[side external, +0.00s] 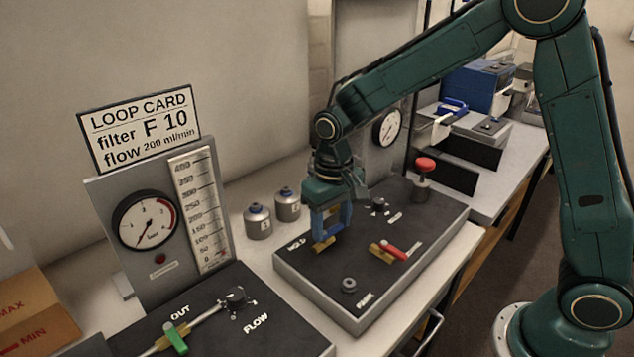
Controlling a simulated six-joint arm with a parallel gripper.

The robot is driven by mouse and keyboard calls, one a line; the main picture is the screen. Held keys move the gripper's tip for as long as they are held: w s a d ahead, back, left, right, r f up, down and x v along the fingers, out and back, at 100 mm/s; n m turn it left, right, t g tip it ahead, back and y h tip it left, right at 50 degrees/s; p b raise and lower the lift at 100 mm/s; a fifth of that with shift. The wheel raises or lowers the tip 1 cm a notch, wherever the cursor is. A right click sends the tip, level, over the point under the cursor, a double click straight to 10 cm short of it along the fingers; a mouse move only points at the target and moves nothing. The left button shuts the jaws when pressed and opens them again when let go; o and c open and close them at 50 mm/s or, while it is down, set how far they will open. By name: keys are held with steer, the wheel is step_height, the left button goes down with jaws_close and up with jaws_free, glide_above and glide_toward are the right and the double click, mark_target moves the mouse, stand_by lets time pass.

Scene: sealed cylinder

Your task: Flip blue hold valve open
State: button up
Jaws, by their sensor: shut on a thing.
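The hold valve shows as a brass body (322,246) beside the HOLD label on the dark panel at centre. My gripper (328,228) points down right over it and is shut on the valve's blue handle. The fingers and the blue part overlap, so the handle's exact angle is hard to make out. A second valve with a red handle (394,251) on a brass body lies to the right on the same panel.
The panel (286,265) also carries a red-topped knob (425,166), a small black knob (379,205) and a grey fitting (348,285). Two small metal canisters (257,222) stand to the left. A gauge panel with a loop card (140,128) and a green-handled valve (175,339) are further left.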

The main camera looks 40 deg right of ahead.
mark_target(331, 228)
steer(key=shift+n, duration=0.3)
steer(key=shift+w+n, duration=0.1)
steer(key=shift+n, duration=0.3)
steer(key=o, duration=1)
steer(key=shift+c, duration=0.2)
steer(key=shift+r, duration=0.15)
step_height(331, 228, up, 14)
steer(key=shift+f, duration=0.2)
